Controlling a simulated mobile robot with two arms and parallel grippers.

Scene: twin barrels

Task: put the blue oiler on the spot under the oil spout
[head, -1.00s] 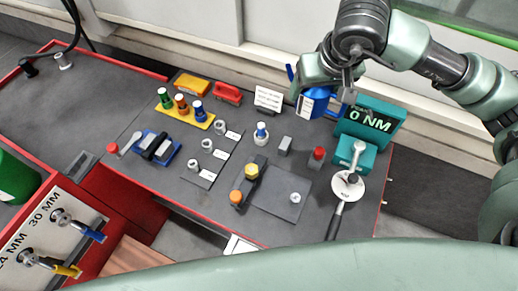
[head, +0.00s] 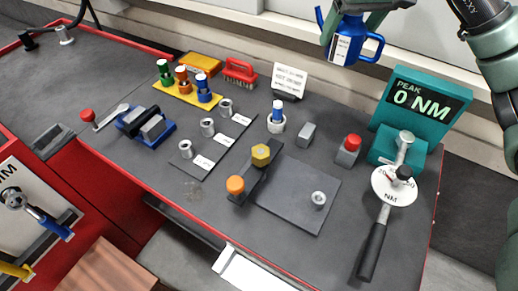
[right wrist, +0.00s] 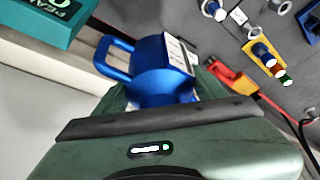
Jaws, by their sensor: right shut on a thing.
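The blue oiler (head: 346,42), with a handle, a thin spout and a white label, is held up by my right gripper (head: 362,10) above the back of the bench. In the right wrist view the blue oiler (right wrist: 160,72) sits at the gripper, its handle out to the left; the fingertips are mostly hidden there. The gripper is shut on it and it appears clear of the bench. My left gripper is not in view. I cannot make out the oil spout or the spot under it in these frames.
A teal torque tester (head: 415,105) with a dial wrench (head: 375,240) stands at the bench's right. A white sign (head: 289,79), red brush (head: 240,70), sockets and bolts cover the middle. The bench's far left (head: 60,80) is mostly bare. Tools with blue and yellow handles show lower left.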

